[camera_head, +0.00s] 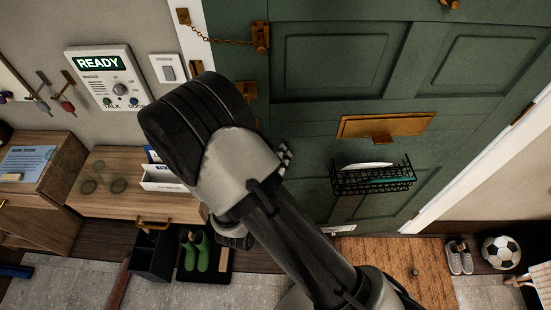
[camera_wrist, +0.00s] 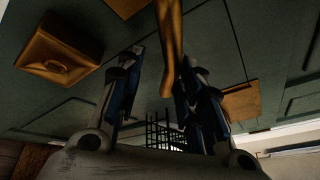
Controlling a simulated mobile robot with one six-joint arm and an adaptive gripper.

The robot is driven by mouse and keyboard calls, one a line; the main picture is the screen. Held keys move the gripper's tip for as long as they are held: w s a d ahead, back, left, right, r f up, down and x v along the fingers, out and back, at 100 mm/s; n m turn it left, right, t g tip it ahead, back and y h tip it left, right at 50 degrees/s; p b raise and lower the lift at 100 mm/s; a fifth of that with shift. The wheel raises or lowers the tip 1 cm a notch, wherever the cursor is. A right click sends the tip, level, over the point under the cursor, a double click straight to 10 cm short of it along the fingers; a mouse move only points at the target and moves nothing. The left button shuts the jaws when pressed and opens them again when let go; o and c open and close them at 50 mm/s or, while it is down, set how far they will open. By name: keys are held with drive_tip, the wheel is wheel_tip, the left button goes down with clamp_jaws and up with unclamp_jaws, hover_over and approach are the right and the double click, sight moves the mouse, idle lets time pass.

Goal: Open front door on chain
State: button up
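The green front door (camera_head: 330,67) looks shut in its white frame. A brass chain (camera_head: 222,42) runs from a plate (camera_head: 183,16) on the frame side to a brass holder (camera_head: 260,37) on the door. A brass fitting (camera_head: 247,91) shows below it, partly behind my arm. In the wrist view, my gripper (camera_wrist: 160,66) is open, with a brass lever handle (camera_wrist: 168,45) between its fingers. The lever lies closer to the right finger; I cannot tell whether they touch. A brass block (camera_wrist: 60,52) is on the door at left. My arm hides most of the gripper in the head view.
A brass letter plate (camera_head: 385,125) and black wire basket (camera_head: 372,179) are on the door. An intercom panel (camera_head: 108,78) is on the wall at left, above a wooden cabinet (camera_head: 120,205). A doormat (camera_head: 385,257), shoes (camera_head: 460,257) and football (camera_head: 502,252) lie below.

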drive_tip(key=v, duration=1.2)
drive_tip(key=s+d+r+m+g+h, duration=0.2)
drive_tip(key=d+r+m+g, duration=0.35)
drive_tip(key=d+m, duration=0.45)
drive_tip(key=s+d+r+m+g+h, duration=0.3)
drive_tip(key=d+r+m+g, duration=0.25)
drive_tip(key=d+m, duration=0.45)
drive_tip(key=s+a+r+m+y, duration=0.1)
drive_tip(key=s+r+m+y, duration=0.2)
drive_tip(key=m, duration=0.7)
drive_tip(key=s+r+m+t+y, duration=0.1)
drive_tip(key=s+r+m+y, duration=0.2)
drive_tip(key=r+m+y, duration=0.3)
drive_tip(key=m+y, duration=0.1)
drive_tip(key=m, duration=0.3)
drive_tip(key=shift+s+a+r+m, duration=0.15)
drive_tip(key=shift+s+a+m, duration=0.2)
drive_tip(key=shift+a+m, duration=0.05)
